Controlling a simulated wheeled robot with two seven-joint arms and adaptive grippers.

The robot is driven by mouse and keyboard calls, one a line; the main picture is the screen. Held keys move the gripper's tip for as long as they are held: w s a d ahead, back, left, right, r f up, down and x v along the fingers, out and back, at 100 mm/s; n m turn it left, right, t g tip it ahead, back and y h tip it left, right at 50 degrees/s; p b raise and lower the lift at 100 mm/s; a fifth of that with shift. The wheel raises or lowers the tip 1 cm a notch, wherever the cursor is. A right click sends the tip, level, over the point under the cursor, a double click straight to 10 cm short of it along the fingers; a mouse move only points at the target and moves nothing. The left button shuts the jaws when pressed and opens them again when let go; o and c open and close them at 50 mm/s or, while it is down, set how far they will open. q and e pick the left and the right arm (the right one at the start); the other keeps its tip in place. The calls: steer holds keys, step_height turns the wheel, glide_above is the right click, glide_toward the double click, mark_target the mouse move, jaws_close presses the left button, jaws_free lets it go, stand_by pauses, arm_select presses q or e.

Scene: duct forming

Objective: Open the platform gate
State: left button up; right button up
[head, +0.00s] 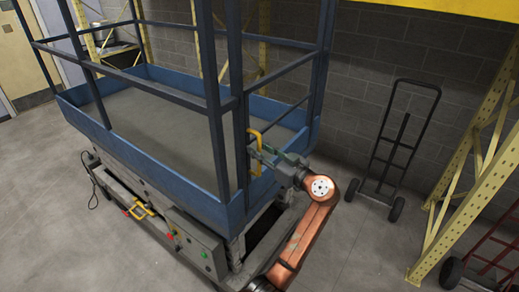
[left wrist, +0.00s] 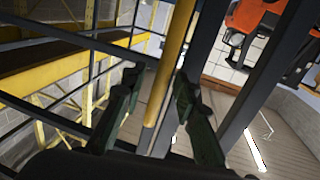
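The blue lift platform (head: 150,165) stands in the head view with dark blue rails around it. Its gate (head: 282,72) is at the near right end and looks in line between the corner posts. A yellow handle (head: 257,151) is upright on the gate's near-side post; it also shows in the left wrist view as a yellow bar (left wrist: 172,55). My left gripper (head: 262,151) is at the handle. In the left wrist view its two dark green fingers (left wrist: 158,78) are apart, one on each side of the bar, with gaps visible. My right gripper is in no view.
A black hand truck (head: 393,150) stands against the grey block wall to the right. A yellow rack frame (head: 468,180) and a red hand truck (head: 490,262) are farther right. The lift's control box (head: 196,240) is below the platform. Floor between the lift and hand truck is clear.

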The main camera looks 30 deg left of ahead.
arm_select(q)
steer(key=shift+c, duration=0.3)
jaws_close()
stand_by(0.3)
